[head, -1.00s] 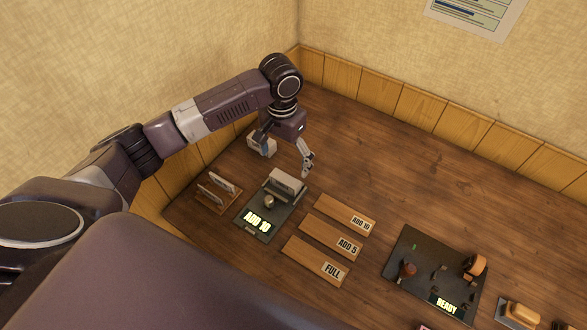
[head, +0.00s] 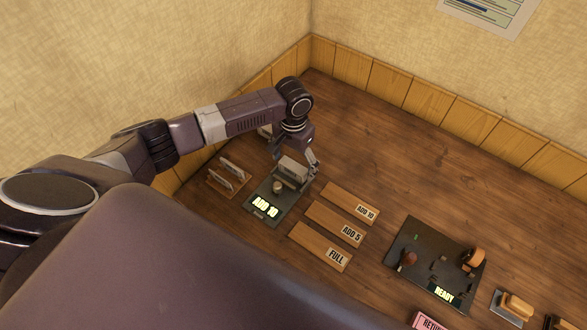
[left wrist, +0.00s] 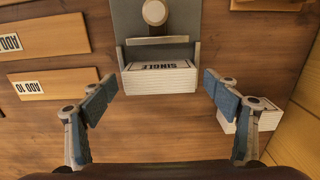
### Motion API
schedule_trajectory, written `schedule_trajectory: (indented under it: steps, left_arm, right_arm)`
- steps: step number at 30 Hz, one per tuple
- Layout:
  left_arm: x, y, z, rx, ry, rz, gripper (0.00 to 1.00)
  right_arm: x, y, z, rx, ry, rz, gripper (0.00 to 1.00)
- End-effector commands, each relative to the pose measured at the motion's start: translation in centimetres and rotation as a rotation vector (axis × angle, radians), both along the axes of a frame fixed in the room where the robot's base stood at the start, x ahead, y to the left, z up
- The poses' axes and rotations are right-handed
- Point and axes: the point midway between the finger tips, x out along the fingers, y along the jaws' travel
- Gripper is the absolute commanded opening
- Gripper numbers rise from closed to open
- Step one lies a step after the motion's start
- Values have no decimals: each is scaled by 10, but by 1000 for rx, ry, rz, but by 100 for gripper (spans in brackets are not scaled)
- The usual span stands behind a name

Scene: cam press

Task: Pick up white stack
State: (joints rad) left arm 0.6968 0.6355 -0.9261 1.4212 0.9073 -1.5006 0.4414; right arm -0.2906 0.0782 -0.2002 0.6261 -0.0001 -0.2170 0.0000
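A white stack (left wrist: 160,78) of sheets labelled SINGLE sits at the end of a dark device (left wrist: 186,12) in the left wrist view. In the head view that device (head: 264,212) shows a lit ADD 10 sign. My left gripper (left wrist: 160,84) is open, with one blue-padded finger on each side of the stack and a gap to both. In the head view the left gripper (head: 297,158) is over the device's far end, partly hidden by its own wrist. A second white stack (left wrist: 250,117) lies just beyond the right finger. My right gripper is out of view.
Wooden boards marked ADD 10 (head: 350,203), ADD 5 (head: 330,222) and FULL (head: 318,247) lie right of the device. A wooden rack (head: 228,178) stands left of it. A READY machine (head: 425,255) is farther right. The table behind the boards is clear.

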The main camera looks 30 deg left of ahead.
Motion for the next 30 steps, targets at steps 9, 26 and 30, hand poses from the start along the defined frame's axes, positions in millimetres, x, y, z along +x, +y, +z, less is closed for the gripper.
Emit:
schedule_trajectory:
  steps: [9, 26, 30]
  left_arm:
    - [0, 0, 0, 0, 0, 0, 43]
    - [2, -1, 24, -3, -5, -1, 39]
    - [2, 0, 54, -1, -7, -1, 39]
  right_arm:
    - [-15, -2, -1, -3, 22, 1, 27]
    - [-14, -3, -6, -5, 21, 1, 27]
    - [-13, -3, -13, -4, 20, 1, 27]
